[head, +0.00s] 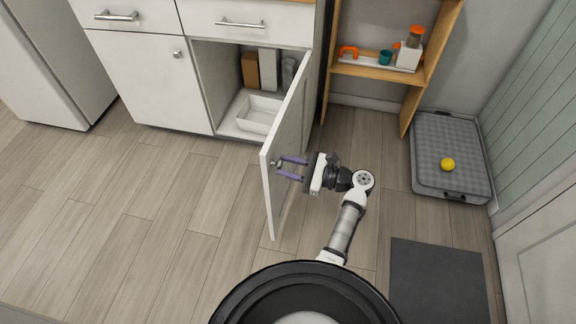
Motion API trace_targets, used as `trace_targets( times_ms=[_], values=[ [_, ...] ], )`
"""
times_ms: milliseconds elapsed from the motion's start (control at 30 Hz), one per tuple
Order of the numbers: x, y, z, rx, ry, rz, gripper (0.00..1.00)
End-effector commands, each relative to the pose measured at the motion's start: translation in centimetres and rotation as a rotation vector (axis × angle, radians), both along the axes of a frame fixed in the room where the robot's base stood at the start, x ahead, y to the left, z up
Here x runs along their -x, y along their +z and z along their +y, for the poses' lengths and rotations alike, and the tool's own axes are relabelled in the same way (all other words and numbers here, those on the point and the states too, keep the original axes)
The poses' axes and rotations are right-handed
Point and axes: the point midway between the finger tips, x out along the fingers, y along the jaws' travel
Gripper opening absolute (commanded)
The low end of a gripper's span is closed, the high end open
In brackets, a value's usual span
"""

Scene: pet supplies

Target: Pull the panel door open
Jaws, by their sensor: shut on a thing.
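The white panel door (292,122) of the lower cabinet stands swung well open, jutting out from the cabinet front into the room. Its small metal knob (276,164) is near the free edge, on the door's right-hand face. My gripper (283,167) reaches in from the right, with its two purple fingers shut on the knob. The fingertips partly hide the knob. The cabinet interior (229,107) is exposed to the left of the door.
A white tray (243,127) and several upright boxes are inside the cabinet. A wooden shelf (375,72) stands right of the door. A grey pet bed (433,143) with a yellow ball (447,164) and a dark mat (438,280) lie on the right. The floor left of the door is clear.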

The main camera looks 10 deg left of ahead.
Motion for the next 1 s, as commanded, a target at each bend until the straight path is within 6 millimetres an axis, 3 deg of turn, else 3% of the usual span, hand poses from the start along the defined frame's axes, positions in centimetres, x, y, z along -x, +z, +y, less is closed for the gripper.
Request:
trace_targets(
  times_ms=[567,600,700,767,1000],
  values=[
    [0.03,-0.16,0.06,0.001,0.016,0.002,0.00],
    [0.03,-0.16,0.06,0.001,0.016,0.002,0.32],
    [0.01,-0.14,0.06,0.001,0.015,0.002,0.45],
    [0.00,-0.12,0.05,0.001,0.014,0.002,0.52],
    [-0.06,-0.06,0.00,0.001,0.012,0.001,0.52]
  ],
)
